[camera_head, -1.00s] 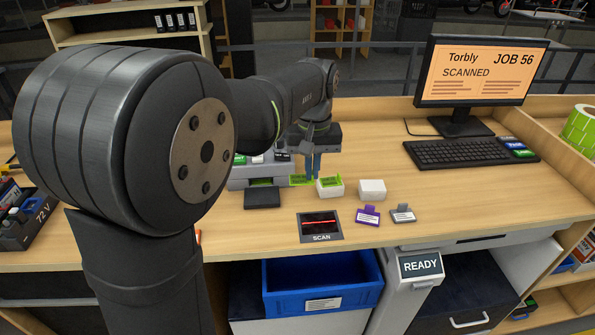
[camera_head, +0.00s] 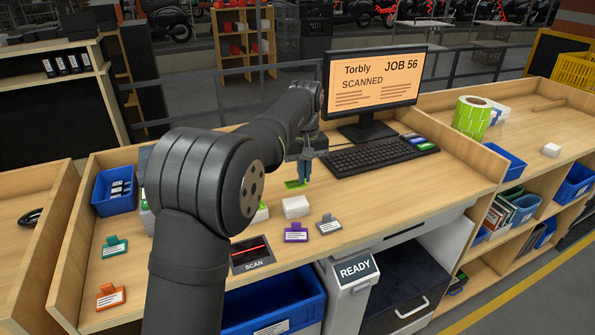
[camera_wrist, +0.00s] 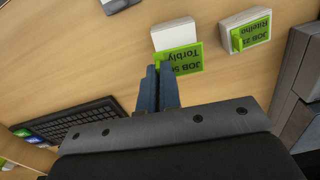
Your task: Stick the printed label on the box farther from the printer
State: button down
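My gripper (camera_head: 304,178) is shut on a green printed label (camera_head: 296,184). In the wrist view the label (camera_wrist: 186,60) reads JOB 56 Torbly and sticks out past the fingertips (camera_wrist: 158,72). A plain white box (camera_head: 296,206) stands on the bench just in front of the label; in the wrist view the label overlaps the edge of this box (camera_wrist: 172,32). I cannot tell whether they touch. A second white box (camera_wrist: 236,20), nearer the grey printer (camera_wrist: 304,55), bears a green JOB 21 label. My arm mostly hides this second box (camera_head: 261,214) in the head view.
A purple tag (camera_head: 296,234) and a grey tag (camera_head: 328,224) stand in front of the plain box. The scan plate (camera_head: 251,254) lies at the bench's front. The keyboard (camera_head: 378,155) and the monitor (camera_head: 372,85), reading JOB 56 Torbly SCANNED, are behind right.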

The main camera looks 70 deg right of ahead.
aim_at(304, 200)
jog(key=shift+f, duration=2.6)
jog(key=shift+f, duration=0.6)
dwell(1.1)
jog(key=c, duration=1.2)
grip_release()
jog(key=shift+r, duration=3.6)
jog(key=shift+f, duration=3.35)
jog(key=shift+r, duration=0.1)
